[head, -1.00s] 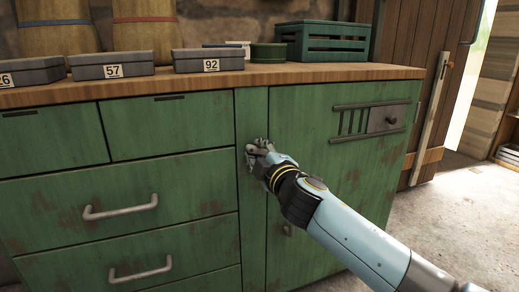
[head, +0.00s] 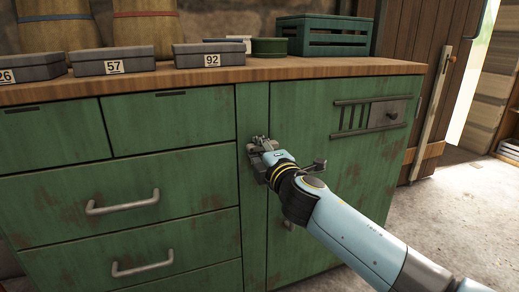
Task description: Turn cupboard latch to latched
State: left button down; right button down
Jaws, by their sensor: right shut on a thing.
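The green cupboard (head: 340,190) has a door on its right part and drawers on its left. My right gripper (head: 259,146) is at the narrow upright panel (head: 251,112) left of the door, shut on a small grey metal part there. This part looks like the cupboard latch (head: 255,160), mostly hidden behind my fingers and wrist, so I cannot tell its exact angle. My left gripper is not in view.
Grey numbered boxes (head: 209,54), a green crate (head: 322,36) and a round green tin (head: 270,46) stand on the wooden worktop (head: 370,70). Drawer handles (head: 123,203) stick out on the left. A slotted fitting (head: 370,115) is on the door. Bare floor (head: 455,215) lies to the right.

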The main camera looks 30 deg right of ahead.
jog(key=c, duration=1.3)
grip_release()
jog(key=shift+o, duration=0.2)
jog(key=shift+s, duration=0.1)
jog(key=v, duration=1.2)
